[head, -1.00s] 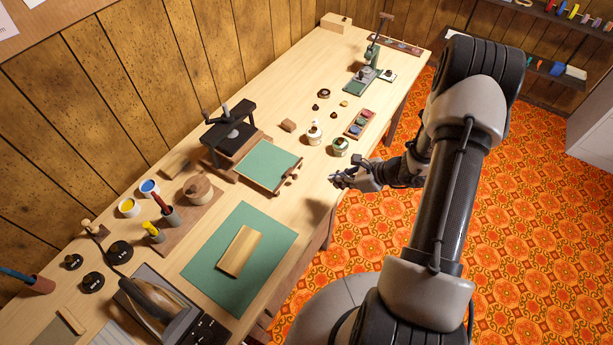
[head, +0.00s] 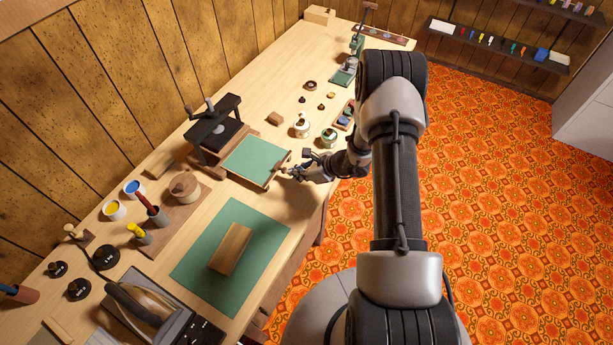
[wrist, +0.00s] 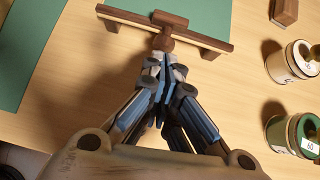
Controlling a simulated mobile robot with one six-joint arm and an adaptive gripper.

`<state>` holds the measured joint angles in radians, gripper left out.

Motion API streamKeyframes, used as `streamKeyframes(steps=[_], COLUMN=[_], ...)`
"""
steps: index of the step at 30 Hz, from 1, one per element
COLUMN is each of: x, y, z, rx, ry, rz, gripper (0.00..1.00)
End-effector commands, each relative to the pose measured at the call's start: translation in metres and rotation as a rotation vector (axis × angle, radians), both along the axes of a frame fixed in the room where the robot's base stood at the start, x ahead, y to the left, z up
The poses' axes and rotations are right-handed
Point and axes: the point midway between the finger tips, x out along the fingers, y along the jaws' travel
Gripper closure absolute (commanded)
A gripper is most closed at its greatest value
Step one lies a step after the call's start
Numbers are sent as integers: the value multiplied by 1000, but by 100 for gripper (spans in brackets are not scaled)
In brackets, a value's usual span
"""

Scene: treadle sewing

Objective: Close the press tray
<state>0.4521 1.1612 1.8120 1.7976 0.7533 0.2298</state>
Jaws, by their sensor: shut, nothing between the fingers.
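The press tray (head: 254,159) is a green-topped board with a wooden front rail, and it sticks out from the black press (head: 213,127) toward the table's front edge. In the wrist view the tray's green top (wrist: 196,15), its rail (wrist: 205,40) and the wooden knob (wrist: 164,41) on the rail show at the top. My gripper (head: 291,172) is at the tray's front, close to the knob. In the wrist view my gripper (wrist: 163,72) is shut and empty, its fingertips just below the knob. I cannot tell whether they touch it.
A green mat (head: 203,276) with a wooden block (head: 230,248) lies left of the tray. Two small labelled pots (head: 302,127) stand to its right, close to my wrist. A small wooden block (head: 275,118) lies beyond the tray. Bare table lies around the tray's front.

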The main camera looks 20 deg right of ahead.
Motion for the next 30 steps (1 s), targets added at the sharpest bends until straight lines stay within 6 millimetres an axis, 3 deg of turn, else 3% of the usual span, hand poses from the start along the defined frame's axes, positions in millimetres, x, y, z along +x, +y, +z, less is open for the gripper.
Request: streamKeyframes(steps=[14,24,30], x=[8,79,110], y=[6,63,86], z=[0,-3,-1], rx=[-1,-3,-1], ry=[-3,-5,-3], rz=[3,8,3], gripper=[100,100,100])
